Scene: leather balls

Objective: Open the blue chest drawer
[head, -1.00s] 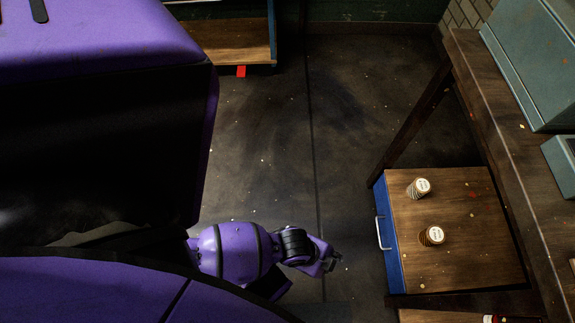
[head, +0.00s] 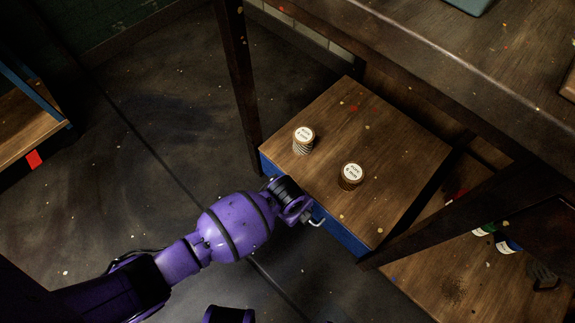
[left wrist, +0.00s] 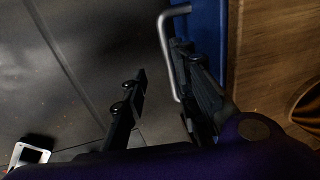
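The blue chest (head: 340,236) has a wooden top and a blue front with a pale metal handle (head: 317,221). In the left wrist view the handle (left wrist: 166,42) stands out from the blue front (left wrist: 208,35), which shows no visible gap. My left gripper (head: 306,213) is at the handle, its fingers mostly hidden in the head view. In the left wrist view its fingers (left wrist: 160,65) are apart. One finger is on the floor side of the handle bar. The other overlaps the space between bar and front; contact cannot be told. My right gripper is not in view.
Two small round containers, one farther back (head: 303,140) and one nearer (head: 351,176), stand on the chest top. A dark wooden table (head: 400,50) with legs rises around it. Bottles (head: 507,244) lie on a low wooden board at right. Floor at left is clear.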

